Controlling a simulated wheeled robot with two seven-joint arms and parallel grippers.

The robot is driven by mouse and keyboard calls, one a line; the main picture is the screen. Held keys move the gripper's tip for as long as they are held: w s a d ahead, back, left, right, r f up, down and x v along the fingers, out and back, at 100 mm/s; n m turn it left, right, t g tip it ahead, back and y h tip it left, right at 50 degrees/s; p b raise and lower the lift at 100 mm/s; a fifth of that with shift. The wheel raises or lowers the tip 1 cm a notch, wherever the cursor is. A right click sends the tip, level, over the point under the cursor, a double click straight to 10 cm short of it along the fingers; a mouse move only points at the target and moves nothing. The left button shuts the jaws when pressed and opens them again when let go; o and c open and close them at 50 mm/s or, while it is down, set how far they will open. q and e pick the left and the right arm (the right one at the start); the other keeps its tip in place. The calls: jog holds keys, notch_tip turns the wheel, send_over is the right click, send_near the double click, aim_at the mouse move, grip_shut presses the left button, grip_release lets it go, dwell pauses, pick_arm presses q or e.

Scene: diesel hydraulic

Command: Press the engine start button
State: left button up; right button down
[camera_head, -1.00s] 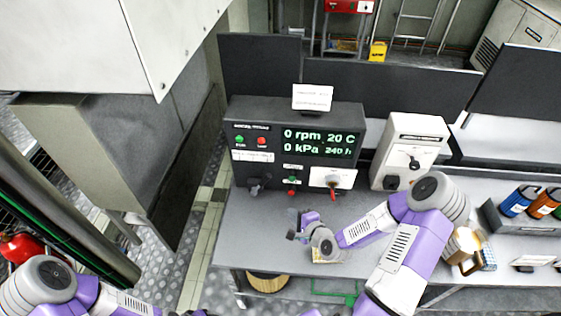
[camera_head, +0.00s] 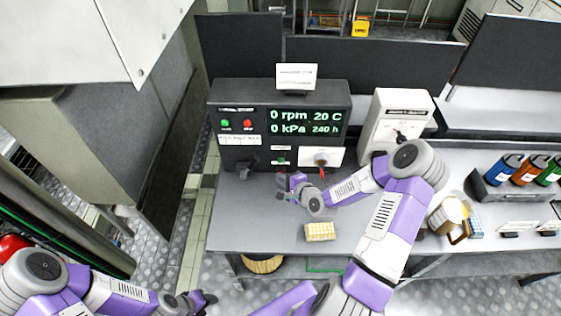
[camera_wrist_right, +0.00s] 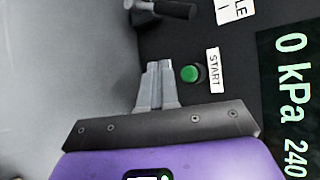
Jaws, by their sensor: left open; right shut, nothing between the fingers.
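The black engine control panel (camera_head: 342,94) stands at the back of the bench with a lit display. The green start button (camera_wrist_right: 190,73) sits beside a white START label (camera_wrist_right: 213,71) in the right wrist view. In the head view the start button (camera_head: 281,161) is small, under a white label. My right gripper (camera_head: 281,187) is just in front of the panel, below the button. In the right wrist view its shut, empty fingers (camera_wrist_right: 157,66) point at the panel just left of the button, apart from it in the picture. My left gripper (camera_head: 200,300) is low at the left, open and empty.
A red-handled switch (camera_head: 321,163) is right of the button, and a black knob (camera_wrist_right: 170,8) shows in the wrist view. A yellow-white box (camera_head: 320,232) lies on the bench (camera_head: 245,225). A grey switch box (camera_head: 392,110) stands right of the panel.

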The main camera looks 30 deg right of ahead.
jog(key=shift+w+d, duration=0.45)
jog(key=shift+w, duration=0.35)
jog(key=shift+w+d, duration=0.45)
jog(key=shift+w, duration=0.3)
jog(key=shift+w+d, duration=0.1)
dwell(0.8)
jog(key=shift+w+d, duration=0.15)
jog(key=shift+w, duration=0.1)
jog(key=shift+w+d+b, duration=0.3)
jog(key=shift+w+b, duration=0.1)
jog(key=shift+w, duration=0.1)
dwell(0.8)
jog(key=shift+s+a, duration=0.1)
jog(key=shift+s, duration=0.05)
jog(key=shift+s+a, duration=0.4)
jog(key=shift+s, duration=0.3)
jog(key=s+a, duration=0.1)
jog(key=s, duration=0.2)
jog(key=s+a+p, duration=0.1)
jog(key=shift+s+a, duration=0.15)
jog(key=shift+a, duration=0.2)
